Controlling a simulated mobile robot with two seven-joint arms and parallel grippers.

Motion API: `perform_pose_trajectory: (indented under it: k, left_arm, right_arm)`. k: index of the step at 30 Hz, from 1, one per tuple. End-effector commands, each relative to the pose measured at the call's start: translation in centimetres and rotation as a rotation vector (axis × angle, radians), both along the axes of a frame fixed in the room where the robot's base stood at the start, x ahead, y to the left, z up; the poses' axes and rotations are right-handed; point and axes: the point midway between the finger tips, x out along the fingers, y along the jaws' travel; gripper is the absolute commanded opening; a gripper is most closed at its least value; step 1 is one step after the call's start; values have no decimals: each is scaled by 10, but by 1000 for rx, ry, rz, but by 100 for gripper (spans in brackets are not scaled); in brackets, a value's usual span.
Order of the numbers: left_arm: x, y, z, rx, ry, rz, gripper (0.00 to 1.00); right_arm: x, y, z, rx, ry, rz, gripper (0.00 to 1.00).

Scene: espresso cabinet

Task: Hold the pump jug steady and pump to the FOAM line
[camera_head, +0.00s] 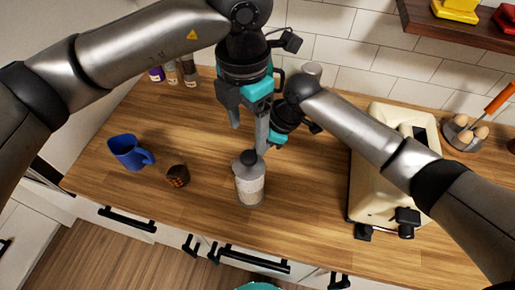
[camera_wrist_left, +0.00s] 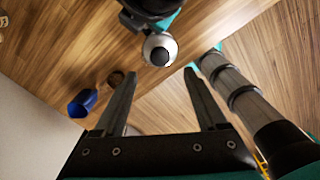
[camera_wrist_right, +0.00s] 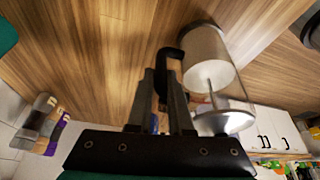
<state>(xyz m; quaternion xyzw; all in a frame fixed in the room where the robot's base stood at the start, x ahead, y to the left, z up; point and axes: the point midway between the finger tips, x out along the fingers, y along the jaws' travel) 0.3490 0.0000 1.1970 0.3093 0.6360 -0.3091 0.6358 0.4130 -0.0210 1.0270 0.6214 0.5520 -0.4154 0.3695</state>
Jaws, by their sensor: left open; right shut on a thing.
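The pump jug (camera_head: 250,186) stands on the counter, a clear jug with pale contents and a dark round pump knob on top. In the right wrist view the jug (camera_wrist_right: 209,60) shows its black handle (camera_wrist_right: 168,54) between my right fingers. My right gripper (camera_wrist_right: 161,75) is shut on that handle; in the head view it is partly hidden behind my left one. My left gripper (camera_head: 248,138) is open above the jug. In the left wrist view the jug's top (camera_wrist_left: 160,48) lies beyond and between the open fingertips, apart from them. I cannot read a FOAM line.
A blue mug (camera_head: 127,152) and a small brown cup (camera_head: 177,176) stand left of the jug. A cream machine (camera_head: 380,190) stands to the right. An egg holder (camera_head: 463,137) is farther right. Several bottles (camera_head: 172,74) line the back. The counter's front edge lies just before the jug.

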Motion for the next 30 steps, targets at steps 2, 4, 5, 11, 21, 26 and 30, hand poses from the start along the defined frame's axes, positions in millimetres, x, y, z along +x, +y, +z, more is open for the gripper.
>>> perform_pose_trajectory:
  k: [2, 4, 5, 11, 21, 26, 30]
  left_arm:
    - [-1, 0, -13, 1, 3, -1, 74]
    - [-1, 0, -24, 1, 4, -1, 74]
    - [-1, 0, -28, 1, 3, 0, 74]
    - [0, 0, -55, 1, 2, -1, 74]
    - [0, 0, -75, -1, 1, -1, 74]
    - [0, 0, -75, 0, 0, -1, 74]
    - [0, 0, -75, 0, 0, -1, 69]
  right_arm:
    - [0, 1, 1, 3, -1, 0, 0]
    - [0, 1, 1, 3, -1, 0, 0]
    - [0, 1, 1, 3, -1, 0, 0]
    - [0, 1, 1, 3, -1, 0, 0]
    - [0, 1, 1, 3, -1, 0, 0]
    - [0, 1, 1, 3, -1, 0, 0]
    - [0, 1, 1, 3, -1, 0, 0]
